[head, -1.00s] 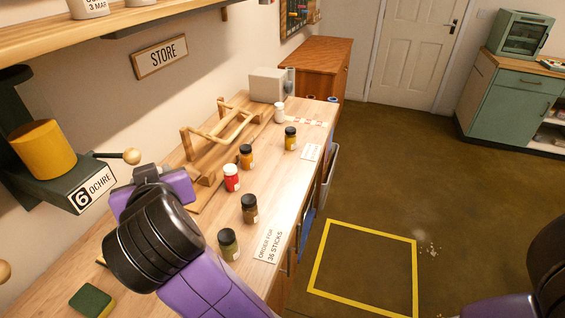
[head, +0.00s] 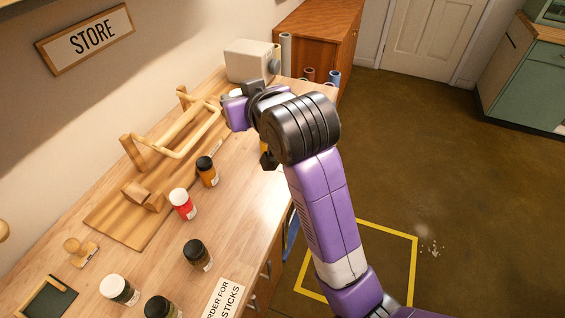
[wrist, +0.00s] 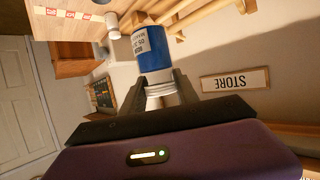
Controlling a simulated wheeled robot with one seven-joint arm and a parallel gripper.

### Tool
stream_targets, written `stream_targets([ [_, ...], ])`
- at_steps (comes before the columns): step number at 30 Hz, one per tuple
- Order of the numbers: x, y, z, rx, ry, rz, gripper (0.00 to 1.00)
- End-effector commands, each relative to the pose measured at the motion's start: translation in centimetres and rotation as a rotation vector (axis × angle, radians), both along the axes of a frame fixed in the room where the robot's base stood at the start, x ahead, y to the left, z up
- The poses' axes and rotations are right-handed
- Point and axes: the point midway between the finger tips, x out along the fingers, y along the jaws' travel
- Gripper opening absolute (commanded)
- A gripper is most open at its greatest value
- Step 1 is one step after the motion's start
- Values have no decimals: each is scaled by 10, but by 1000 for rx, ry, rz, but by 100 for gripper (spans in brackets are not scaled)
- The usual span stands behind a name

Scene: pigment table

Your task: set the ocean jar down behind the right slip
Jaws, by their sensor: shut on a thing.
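My gripper (wrist: 160,88) is shut on a blue jar (wrist: 154,50) with a white label, the ocean jar by its colour. The fingers close on its pale lid end in the wrist view, where the scene is upside down. In the head view my arm hides the jar and fingers, over the far part of the bench. A paper slip (head: 222,298) reading "order for ... sticks" lies at the bench's near front edge. A second slip farther along is mostly hidden behind my arm.
Amber (head: 207,172), red (head: 183,204), brown (head: 197,254) and green (head: 163,308) jars stand on the bench. A wooden rack (head: 175,140) lies along the wall side. A grey box (head: 250,60) and a small white jar (wrist: 112,24) are at the far end.

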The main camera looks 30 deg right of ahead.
Motion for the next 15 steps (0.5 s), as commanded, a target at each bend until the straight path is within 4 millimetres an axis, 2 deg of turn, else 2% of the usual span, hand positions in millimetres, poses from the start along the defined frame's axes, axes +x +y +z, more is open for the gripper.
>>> stream_targets([
  [2,1,6,0,1,0,28,0],
  [5,1,7,-12,0,4,39,0],
  [15,0,6,-92,-1,7,38,0],
])
